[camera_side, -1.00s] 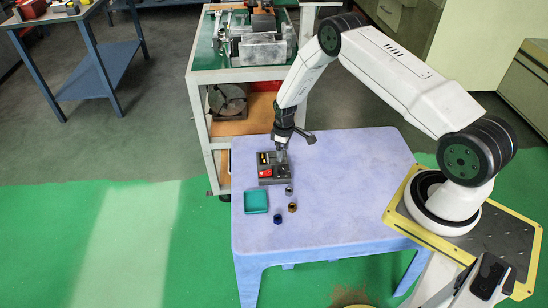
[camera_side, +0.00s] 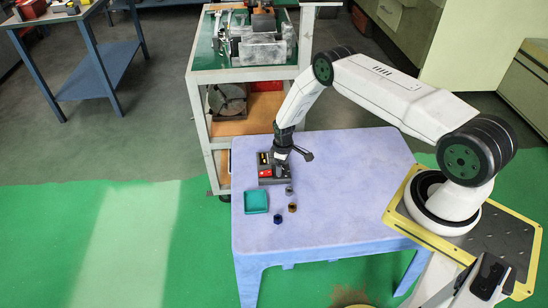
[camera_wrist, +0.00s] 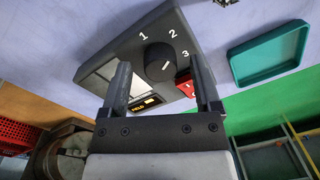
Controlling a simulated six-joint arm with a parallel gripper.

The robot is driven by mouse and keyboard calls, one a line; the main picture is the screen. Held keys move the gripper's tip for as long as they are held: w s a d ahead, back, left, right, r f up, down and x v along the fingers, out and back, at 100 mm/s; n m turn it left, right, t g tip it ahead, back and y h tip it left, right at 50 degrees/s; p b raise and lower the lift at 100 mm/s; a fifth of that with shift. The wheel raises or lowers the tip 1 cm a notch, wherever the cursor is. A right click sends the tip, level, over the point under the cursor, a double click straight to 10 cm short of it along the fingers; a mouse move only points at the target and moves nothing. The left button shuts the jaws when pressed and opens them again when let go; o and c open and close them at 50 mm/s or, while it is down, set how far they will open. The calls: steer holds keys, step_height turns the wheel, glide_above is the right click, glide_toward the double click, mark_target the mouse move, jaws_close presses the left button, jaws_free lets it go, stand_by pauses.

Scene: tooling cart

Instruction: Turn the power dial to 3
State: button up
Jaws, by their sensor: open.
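The dark control box (camera_side: 264,181) sits on the pale blue table, partly hidden by my gripper in the side view. In the wrist view, the box (camera_wrist: 139,44) carries a round dark power dial (camera_wrist: 158,58) with white numbers 1, 2 and 3 around it. A short white mark shows on the dial; its exact setting is hard to tell. My gripper (camera_side: 281,173) points down over the box. In the wrist view, my gripper (camera_wrist: 161,64) is open, with one finger on each side of the dial. Contact with the dial cannot be told.
A red button (camera_wrist: 184,84) and a yellow-lettered display (camera_wrist: 146,103) are on the box beside the dial. A teal tray (camera_side: 256,209) and several small nuts (camera_side: 292,208) lie in front of it. A tooling cart (camera_side: 201,75) stands behind. The table's right side is clear.

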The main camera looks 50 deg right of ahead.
steer(key=shift+f, duration=0.15)
jaws_close()
steer(key=shift+m, duration=0.5)
steer(key=m, duration=0.4)
steer(key=shift+m, duration=0.3)
steer(key=m, duration=0.6)
steer(key=shift+m, duration=0.3)
